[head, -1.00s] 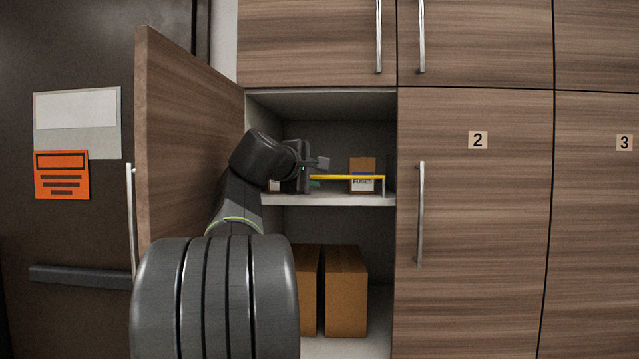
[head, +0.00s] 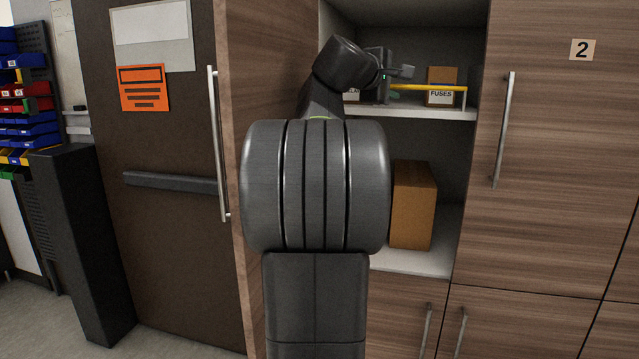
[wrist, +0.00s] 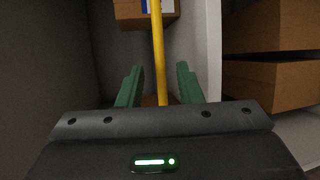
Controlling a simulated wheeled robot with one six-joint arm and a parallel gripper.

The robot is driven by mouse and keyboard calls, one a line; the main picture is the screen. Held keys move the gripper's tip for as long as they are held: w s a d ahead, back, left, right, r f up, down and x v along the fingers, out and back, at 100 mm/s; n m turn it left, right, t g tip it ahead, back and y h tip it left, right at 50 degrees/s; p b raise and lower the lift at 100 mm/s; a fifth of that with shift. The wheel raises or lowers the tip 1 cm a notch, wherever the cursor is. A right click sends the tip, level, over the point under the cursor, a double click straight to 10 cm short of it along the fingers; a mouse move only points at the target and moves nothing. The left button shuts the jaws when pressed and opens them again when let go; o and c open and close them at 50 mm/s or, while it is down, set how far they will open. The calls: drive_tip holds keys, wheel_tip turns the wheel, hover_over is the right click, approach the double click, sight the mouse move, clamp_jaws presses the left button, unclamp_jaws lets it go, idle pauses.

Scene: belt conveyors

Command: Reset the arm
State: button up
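My arm reaches into an open cabinet, and my gripper (head: 402,76) is at the upper shelf (head: 430,112). In the wrist view its two green fingers (wrist: 158,85) stand apart with nothing clamped between them. A yellow bar (head: 425,88) runs along the shelf's front edge. In the wrist view the bar (wrist: 158,50) shows in the gap between the fingers; I cannot tell whether they touch it. A brown box labelled FUSES (head: 441,80) stands on the shelf to the right of my gripper. Another label on the shelf is partly hidden by my arm.
The cabinet's open door (head: 270,70) stands close to the left of my arm. A cardboard box (head: 412,205) sits on the lower shelf; my arm hides what is beside it. Closed cabinet door 2 (head: 560,150) is at the right. A dark door (head: 165,230) and dark post (head: 80,240) are left.

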sight(399, 86)
drive_tip(key=p+x, duration=0.1)
drive_tip(key=x, duration=0.3)
drive_tip(key=shift+r, duration=0.15)
drive_tip(key=shift+f, duration=0.2)
drive_tip(key=shift+s+r+t+h, duration=0.15)
drive_tip(key=shift+s+t+h, duration=0.15)
drive_tip(key=shift+s+t, duration=0.15)
drive_tip(key=shift+m+t, duration=0.25)
drive_tip(key=shift+m, duration=0.15)
drive_tip(key=shift+s+a, duration=0.1)
drive_tip(key=shift+w, duration=0.25)
